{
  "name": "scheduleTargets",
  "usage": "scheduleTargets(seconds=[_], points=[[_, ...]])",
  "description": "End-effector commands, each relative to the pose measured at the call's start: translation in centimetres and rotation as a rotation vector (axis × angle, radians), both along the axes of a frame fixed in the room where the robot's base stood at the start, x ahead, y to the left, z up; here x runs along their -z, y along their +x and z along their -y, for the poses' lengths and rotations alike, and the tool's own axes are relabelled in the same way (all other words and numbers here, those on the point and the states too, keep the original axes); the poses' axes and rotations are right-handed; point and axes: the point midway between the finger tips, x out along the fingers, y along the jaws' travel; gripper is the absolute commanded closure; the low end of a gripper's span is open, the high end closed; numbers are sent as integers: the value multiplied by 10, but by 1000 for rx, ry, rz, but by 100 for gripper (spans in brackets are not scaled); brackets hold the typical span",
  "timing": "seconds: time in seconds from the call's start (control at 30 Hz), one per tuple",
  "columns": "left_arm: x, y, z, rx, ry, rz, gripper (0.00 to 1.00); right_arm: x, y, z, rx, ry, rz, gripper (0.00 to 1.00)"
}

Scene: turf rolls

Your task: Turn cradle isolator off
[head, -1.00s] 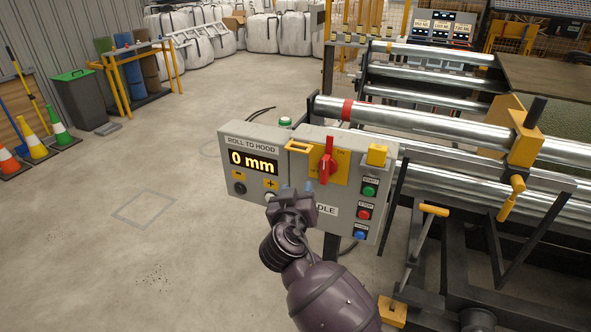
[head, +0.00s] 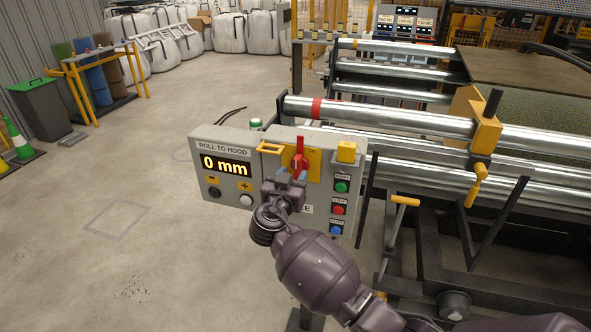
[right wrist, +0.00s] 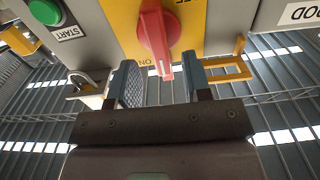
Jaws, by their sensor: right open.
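The cradle isolator is a red rotary handle (head: 299,157) on a yellow plate (head: 314,165) on the grey control panel (head: 225,187). The handle stands upright in the head view. In the right wrist view, which is upside down, the red handle (right wrist: 157,35) points toward the "ON" mark. My right gripper (head: 291,177) is just below the handle. In the right wrist view its open fingers (right wrist: 160,80) lie either side of the handle's tip, with gaps on both sides; contact does not show. My left gripper is out of view.
The panel also has a display (head: 226,163) reading 0 mm, a green start button (head: 341,187), a red button (head: 338,210) and a blue button (head: 336,229). A yellow block (head: 346,151) sits at its top right. Steel rollers (head: 400,120) stand behind.

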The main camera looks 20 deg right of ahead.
Motion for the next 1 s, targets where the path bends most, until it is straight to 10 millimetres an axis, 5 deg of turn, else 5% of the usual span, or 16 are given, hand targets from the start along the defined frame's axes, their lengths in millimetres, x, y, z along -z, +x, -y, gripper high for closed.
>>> scheduleTargets(seconds=[0.23, 0.6, 0.9, 1.0], points=[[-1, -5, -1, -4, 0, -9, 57, 0, 20, 13, 0, -1, -1, 55], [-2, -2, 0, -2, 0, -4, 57, 0, 23, 16, -1, 1, -1, 55], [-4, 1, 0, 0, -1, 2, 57, 0, 23, 16, 0, 0, -1, 100], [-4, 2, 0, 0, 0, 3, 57, 0, 23, 15, 0, 0, -1, 100]])
